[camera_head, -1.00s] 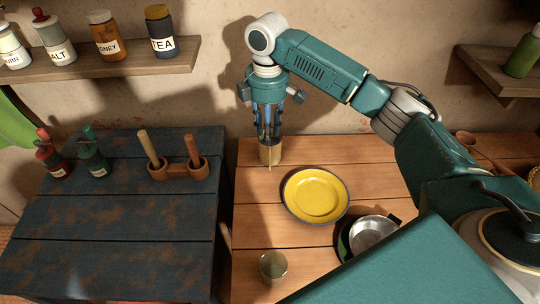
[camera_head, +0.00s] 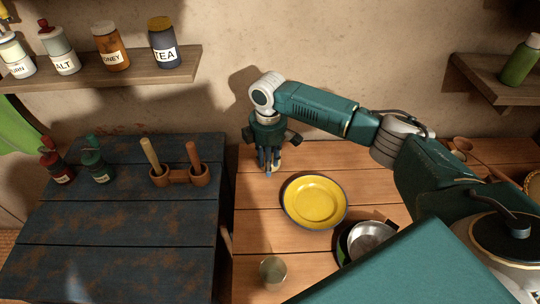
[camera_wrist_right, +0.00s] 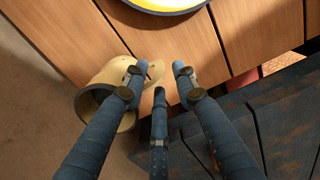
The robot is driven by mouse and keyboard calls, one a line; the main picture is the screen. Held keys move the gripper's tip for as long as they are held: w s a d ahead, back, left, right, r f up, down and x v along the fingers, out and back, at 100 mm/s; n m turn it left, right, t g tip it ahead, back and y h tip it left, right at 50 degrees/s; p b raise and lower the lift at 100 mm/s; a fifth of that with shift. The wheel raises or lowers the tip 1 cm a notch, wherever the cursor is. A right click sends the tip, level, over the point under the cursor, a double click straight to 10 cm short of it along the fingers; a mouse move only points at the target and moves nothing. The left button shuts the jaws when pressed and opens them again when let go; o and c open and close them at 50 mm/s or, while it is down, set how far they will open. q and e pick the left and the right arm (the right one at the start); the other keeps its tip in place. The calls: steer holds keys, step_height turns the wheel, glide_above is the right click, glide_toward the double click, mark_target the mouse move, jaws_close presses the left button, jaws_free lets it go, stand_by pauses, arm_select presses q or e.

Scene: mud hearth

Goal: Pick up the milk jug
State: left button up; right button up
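The milk jug (camera_wrist_right: 105,76) is cream-coloured, on the wooden counter near the wall, with a dark round opening in the right wrist view. In the head view only a pale sliver of the jug (camera_head: 279,160) shows behind my right gripper (camera_head: 268,172). The right gripper is pointed down, its fingers apart. In the right wrist view the gripper (camera_wrist_right: 158,80) has its fingers spread, one crossing in front of the jug and a pale projecting part between the tips. I cannot tell whether they touch. My left gripper is not in view.
A yellow plate (camera_head: 315,202) lies just right of the gripper. A metal pan (camera_head: 370,239) and a cup (camera_head: 272,271) stand nearer the front. A shelf (camera_head: 110,70) hangs on the wall.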

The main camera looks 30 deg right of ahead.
jaws_close()
steer(key=shift+r, duration=0.25)
step_height(320, 180, up, 19)
steer(key=b, duration=0.2)
steer(key=shift+r, duration=0.2)
stand_by(1.1)
